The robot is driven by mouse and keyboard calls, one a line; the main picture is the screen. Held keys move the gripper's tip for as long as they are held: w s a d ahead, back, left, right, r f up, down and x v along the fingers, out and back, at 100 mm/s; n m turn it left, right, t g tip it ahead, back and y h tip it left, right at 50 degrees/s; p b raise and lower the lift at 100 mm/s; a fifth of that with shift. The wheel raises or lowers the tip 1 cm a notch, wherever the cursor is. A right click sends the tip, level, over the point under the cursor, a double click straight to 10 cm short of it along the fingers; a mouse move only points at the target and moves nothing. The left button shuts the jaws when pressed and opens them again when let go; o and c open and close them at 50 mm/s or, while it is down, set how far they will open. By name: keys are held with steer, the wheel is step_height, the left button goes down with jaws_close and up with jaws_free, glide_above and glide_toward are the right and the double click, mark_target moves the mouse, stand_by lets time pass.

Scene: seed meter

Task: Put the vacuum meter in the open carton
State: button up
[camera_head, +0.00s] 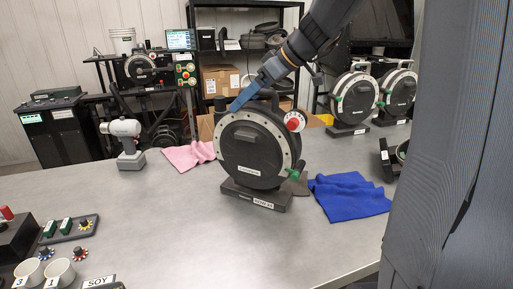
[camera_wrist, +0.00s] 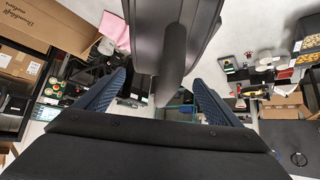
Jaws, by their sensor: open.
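The vacuum meter (camera_head: 255,150), a black round housing with a pale studded rim and a red-and-white dial, stands upright on its dark base on the grey table. My gripper (camera_head: 240,103) is at its top, by the carrying handle, with blue fingers pointing down. In the wrist view the gripper (camera_wrist: 158,92) is open, with a dark bar of the meter (camera_wrist: 172,50) between the fingers; I cannot tell whether they touch it. Brown cardboard (camera_head: 314,122) shows behind the meter, perhaps the open carton, mostly hidden. A printed carton (camera_wrist: 55,22) fills the wrist view's upper left.
A pink cloth (camera_head: 188,156) lies left of the meter and a blue cloth (camera_head: 348,196) right. A grey-white handheld tool (camera_head: 126,140) stands farther left. Similar meters (camera_head: 356,98) stand at the back right. Cups (camera_head: 58,272) and control boxes occupy the front left. The table's front middle is clear.

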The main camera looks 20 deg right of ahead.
steer(key=shift+w+a+f, duration=0.3)
steer(key=shift+a+f, duration=0.05)
steer(key=shift+f, duration=0.15)
steer(key=c, duration=2)
steer(key=shift+r, duration=0.15)
steer(key=shift+c, duration=0.7)
steer(key=shift+r, duration=0.1)
